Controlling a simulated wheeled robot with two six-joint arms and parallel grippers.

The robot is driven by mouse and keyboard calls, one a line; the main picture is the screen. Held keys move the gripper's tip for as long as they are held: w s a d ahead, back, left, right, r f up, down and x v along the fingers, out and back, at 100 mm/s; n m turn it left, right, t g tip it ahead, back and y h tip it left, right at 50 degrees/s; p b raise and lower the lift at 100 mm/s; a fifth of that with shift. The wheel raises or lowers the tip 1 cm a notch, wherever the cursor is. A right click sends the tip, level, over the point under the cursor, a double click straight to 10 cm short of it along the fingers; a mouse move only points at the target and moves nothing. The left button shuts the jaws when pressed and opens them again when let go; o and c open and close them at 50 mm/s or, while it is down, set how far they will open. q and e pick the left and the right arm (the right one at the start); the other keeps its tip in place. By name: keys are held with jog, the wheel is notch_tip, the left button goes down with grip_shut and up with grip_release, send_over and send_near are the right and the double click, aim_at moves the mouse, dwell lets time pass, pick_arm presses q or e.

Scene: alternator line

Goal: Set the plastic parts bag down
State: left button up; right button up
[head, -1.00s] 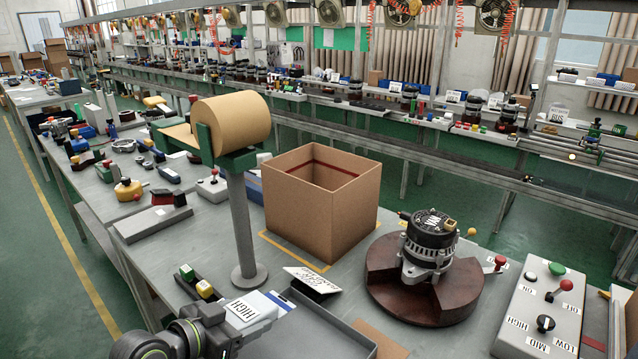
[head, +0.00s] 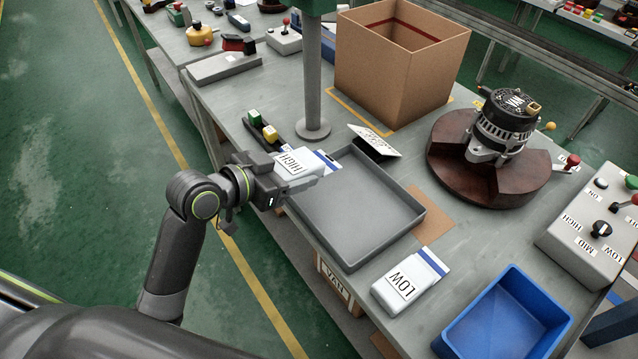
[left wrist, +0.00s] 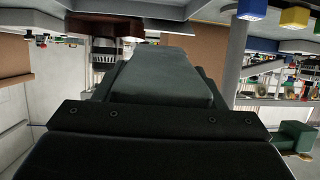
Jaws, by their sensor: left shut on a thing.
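The white plastic parts bag (head: 296,160) marked HIGH, with a blue strip at its far end, is at my left gripper (head: 296,188) in the head view. The gripper is shut on it, at the left corner of a grey tray (head: 408,222). I cannot tell whether the bag touches the tray or the table. In the left wrist view, the dark gripper (left wrist: 165,80) fills the middle, and the bag cannot be made out there. A second white bag (head: 402,285), marked LOW, lies on the table in front of the tray. My right gripper is not in view.
A blue bin (head: 505,318) stands at the front right. An alternator (head: 503,125) sits on a round brown stand (head: 455,170). An open cardboard box (head: 390,70) and a grey post (head: 313,85) stand behind the tray. The tray's inside looks empty.

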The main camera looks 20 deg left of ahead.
aim_at(315, 157)
pick_arm(q)
jog(key=shift+m+h, duration=0.5)
jog(key=shift+h, duration=0.1)
jog(key=w+d, duration=0.2)
jog(key=w, duration=0.1)
jog(key=w+d, duration=0.1)
jog(key=w, duration=0.1)
jog(key=shift+d+f, duration=0.15)
jog(key=shift+f+g, duration=0.1)
jog(key=shift+g, duration=0.2)
notch_tip(315, 157, down, 9)
jog(key=shift+f+p, duration=0.15)
jog(key=shift+p, duration=0.25)
jog(key=shift+f, duration=0.25)
jog(key=o, duration=1.2)
jog(key=shift+c, duration=0.2)
